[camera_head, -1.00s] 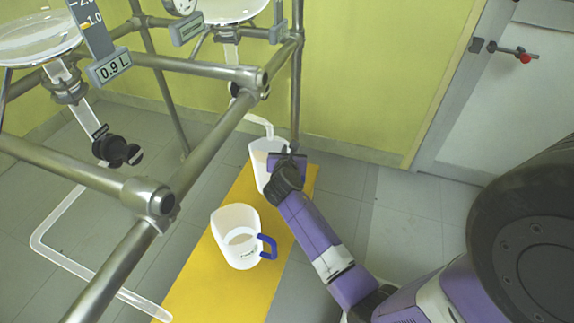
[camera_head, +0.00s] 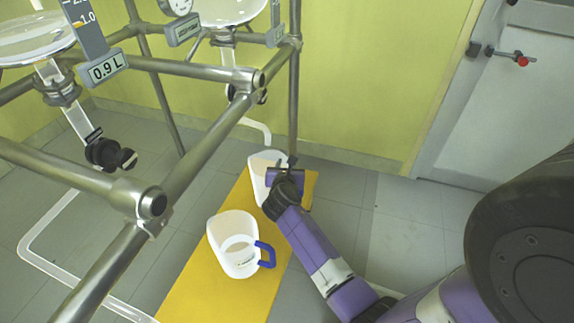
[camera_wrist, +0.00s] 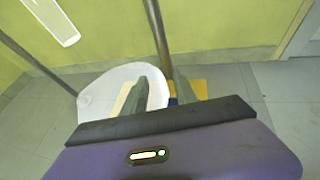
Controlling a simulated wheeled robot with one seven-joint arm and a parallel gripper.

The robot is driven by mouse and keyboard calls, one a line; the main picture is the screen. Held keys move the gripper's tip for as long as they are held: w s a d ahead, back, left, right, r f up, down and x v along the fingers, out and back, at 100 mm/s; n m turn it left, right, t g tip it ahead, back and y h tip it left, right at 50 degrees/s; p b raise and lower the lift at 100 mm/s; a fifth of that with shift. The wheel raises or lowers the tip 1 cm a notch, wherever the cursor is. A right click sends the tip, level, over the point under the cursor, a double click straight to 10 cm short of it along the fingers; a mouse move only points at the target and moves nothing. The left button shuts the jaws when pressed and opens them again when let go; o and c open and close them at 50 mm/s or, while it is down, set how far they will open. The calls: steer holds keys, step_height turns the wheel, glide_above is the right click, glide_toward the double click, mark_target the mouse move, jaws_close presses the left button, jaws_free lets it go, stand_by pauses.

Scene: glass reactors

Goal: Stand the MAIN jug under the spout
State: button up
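A white jug (camera_head: 258,183) stands upright at the far end of the yellow mat (camera_head: 190,292), below the end of a pale bent spout tube (camera_head: 262,128). My gripper (camera_head: 282,172) is at this jug's right side. In the wrist view, my gripper (camera_wrist: 160,88) has its fingers apart, with the jug (camera_wrist: 98,98) at and behind the left finger. A bit of blue handle (camera_wrist: 172,101) shows beside the right finger. A second white jug (camera_head: 227,228) with a blue handle (camera_head: 266,254) stands nearer on the mat. Its label is too small to read.
A metal pipe frame (camera_head: 202,152) carries glass vessels and a display reading 0.9 L (camera_head: 103,68) on the left. A vertical post (camera_head: 294,100) rises close behind my gripper. The tiled floor on the right is clear.

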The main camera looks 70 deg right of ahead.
steer(key=shift+r, duration=0.15)
steer(key=p+v, duration=0.5)
steer(key=v, duration=0.7)
steer(key=s+p, duration=0.5)
steer(key=s, duration=0.5)
steer(key=shift+d, duration=0.4)
stand_by(0.4)
